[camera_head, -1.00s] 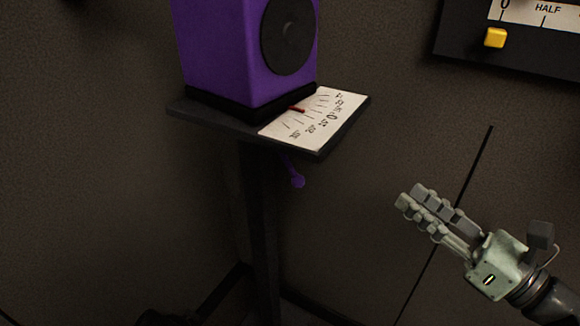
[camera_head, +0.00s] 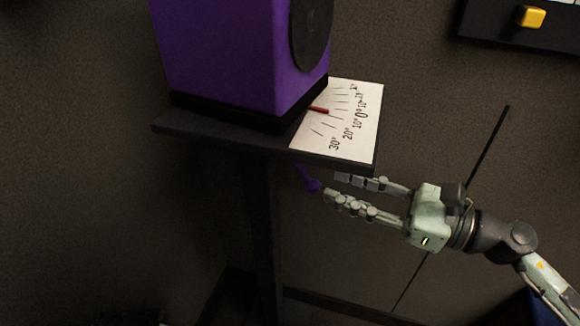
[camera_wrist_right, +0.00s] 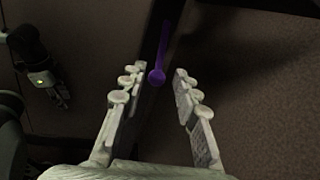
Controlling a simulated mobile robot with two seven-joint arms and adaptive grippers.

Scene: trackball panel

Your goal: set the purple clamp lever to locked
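The purple clamp lever (camera_head: 309,182) hangs below the front edge of the dark stand top (camera_head: 210,136), its upper part hidden under the top. In the right wrist view the lever (camera_wrist_right: 161,52) ends in a round knob that lies between the fingertips, apart from both. My right gripper (camera_head: 338,187) is open, with its fingertips at the lever's knob just under the plate. The right wrist view also shows its two fingers (camera_wrist_right: 152,87) spread. My left gripper (camera_wrist_right: 60,97) shows small at the left of the right wrist view; its finger state is unclear.
A purple speaker (camera_head: 225,55) stands on the stand top beside a white angle scale (camera_head: 352,130) with a red pointer (camera_head: 318,110). The stand's dark post (camera_head: 262,235) runs down below. A panel with a yellow knob (camera_head: 531,17) is at upper right.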

